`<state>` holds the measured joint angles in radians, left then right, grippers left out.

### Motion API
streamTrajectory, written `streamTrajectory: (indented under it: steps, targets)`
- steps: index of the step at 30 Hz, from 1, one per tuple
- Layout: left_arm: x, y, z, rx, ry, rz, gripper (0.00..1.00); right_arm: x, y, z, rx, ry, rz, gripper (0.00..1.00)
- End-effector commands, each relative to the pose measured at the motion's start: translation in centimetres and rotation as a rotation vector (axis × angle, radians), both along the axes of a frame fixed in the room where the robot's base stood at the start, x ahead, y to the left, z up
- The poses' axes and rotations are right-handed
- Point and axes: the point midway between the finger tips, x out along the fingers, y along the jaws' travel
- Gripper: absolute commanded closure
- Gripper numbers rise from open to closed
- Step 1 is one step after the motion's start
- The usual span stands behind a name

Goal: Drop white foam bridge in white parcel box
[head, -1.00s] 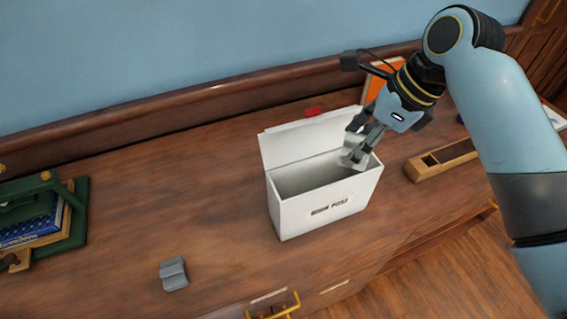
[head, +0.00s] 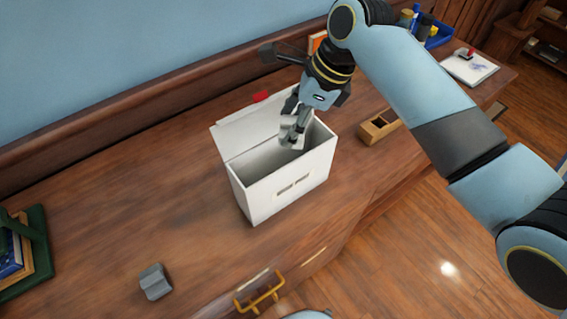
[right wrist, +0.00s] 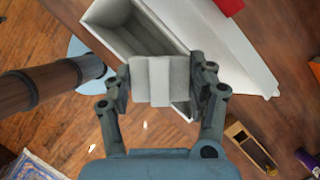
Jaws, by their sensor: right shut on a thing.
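The white parcel box (head: 290,190) stands on the wooden cabinet top with its lid open at the back; its opening also shows in the right wrist view (right wrist: 133,38). My right gripper (head: 292,140) is over the right part of the box opening. It is shut on the white foam bridge (right wrist: 160,80), which sits between its two fingers in the right wrist view. In the head view the foam bridge (head: 290,128) is partly hidden by the fingers. I cannot tell exactly how high it is above the rim. My left gripper is not in view.
A grey block (head: 155,282) lies on the cabinet top at front left. A wooden box with a slot (head: 379,127) stands right of the parcel box. A green book holder (head: 30,255) is at the left edge. A blue tray (head: 436,35) and a white pad (head: 470,67) lie at the far right.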

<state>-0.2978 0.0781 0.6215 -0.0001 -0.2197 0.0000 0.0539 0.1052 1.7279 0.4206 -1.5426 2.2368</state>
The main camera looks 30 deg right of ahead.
Motion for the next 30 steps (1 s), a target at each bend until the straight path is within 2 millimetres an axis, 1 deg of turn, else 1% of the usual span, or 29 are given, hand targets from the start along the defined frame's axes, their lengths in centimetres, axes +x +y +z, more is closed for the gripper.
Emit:
streamTrajectory:
  steps: [6, 7, 12, 20, 23, 26, 30]
  targets:
    - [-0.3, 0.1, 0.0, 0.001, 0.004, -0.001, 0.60, 0.0, 0.0, 0.0, 0.000, 0.000, 0.000, 0.56]
    - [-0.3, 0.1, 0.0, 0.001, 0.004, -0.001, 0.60, 0.0, 0.0, 0.0, 0.000, 0.000, 0.000, 0.39]
    - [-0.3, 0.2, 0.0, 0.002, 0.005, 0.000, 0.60, 0.0, 0.0, 0.0, -0.001, -0.001, 0.001, 0.17]
    - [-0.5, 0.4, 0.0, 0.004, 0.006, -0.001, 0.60, 0.0, 0.0, 0.0, -0.001, -0.001, 0.001, 0.16]
    - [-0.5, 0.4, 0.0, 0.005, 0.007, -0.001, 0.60, 0.0, -0.2, 0.5, 0.000, -0.002, 0.000, 0.16]
    - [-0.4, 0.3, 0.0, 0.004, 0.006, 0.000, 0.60, -0.3, -0.7, 1.7, -0.003, -0.005, 0.001, 0.16]
    - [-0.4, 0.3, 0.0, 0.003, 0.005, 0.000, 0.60, -0.9, -1.7, 4.5, -0.004, -0.005, 0.000, 0.16]
